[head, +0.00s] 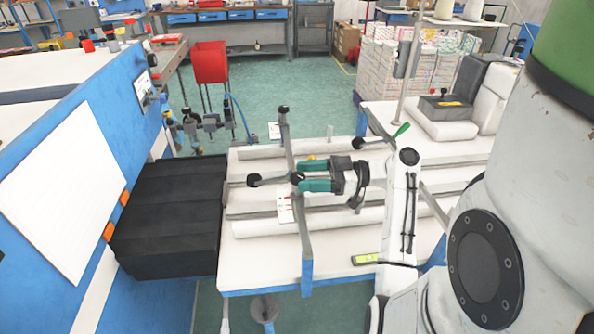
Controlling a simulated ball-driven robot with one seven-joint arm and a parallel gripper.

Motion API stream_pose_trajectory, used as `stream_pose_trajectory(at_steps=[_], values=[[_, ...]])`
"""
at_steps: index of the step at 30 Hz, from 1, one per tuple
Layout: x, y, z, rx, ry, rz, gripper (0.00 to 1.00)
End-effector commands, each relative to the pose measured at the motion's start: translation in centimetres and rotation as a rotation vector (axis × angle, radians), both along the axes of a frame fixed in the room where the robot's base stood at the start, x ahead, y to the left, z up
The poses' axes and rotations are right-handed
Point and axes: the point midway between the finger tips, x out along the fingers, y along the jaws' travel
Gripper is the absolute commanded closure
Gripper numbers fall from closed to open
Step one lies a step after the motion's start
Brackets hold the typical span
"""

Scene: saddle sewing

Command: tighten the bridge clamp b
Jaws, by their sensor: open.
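A grey bridge bar (290,146) crosses the white rolls on the table, with a black knob (283,109) at its far end. A lever with a black knob (254,180) sticks out to its left. Labels are too small to tell which is clamp b. My gripper (304,175), with two teal fingers, is open beside the middle of the bar, pointing left. A black knob (297,177) is close to its fingertips; I cannot tell if they touch.
White rolls (270,219) lie across the white table. Small white cards (285,207) are near the bar. A black slatted block (170,218) stands at the left against a blue machine. A grey box (445,107) and white cushions (487,112) are at back right.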

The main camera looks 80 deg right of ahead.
Motion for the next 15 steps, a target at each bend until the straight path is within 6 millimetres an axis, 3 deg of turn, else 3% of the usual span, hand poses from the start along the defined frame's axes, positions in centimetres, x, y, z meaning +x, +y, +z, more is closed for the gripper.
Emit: stream_pose_trajectory(at_steps=[6,15], values=[[2.3,0.7,0.1,0.0,0.0,0.0,0.36],[2.8,0.9,0.0,0.0,0.0,-0.002,0.36]])
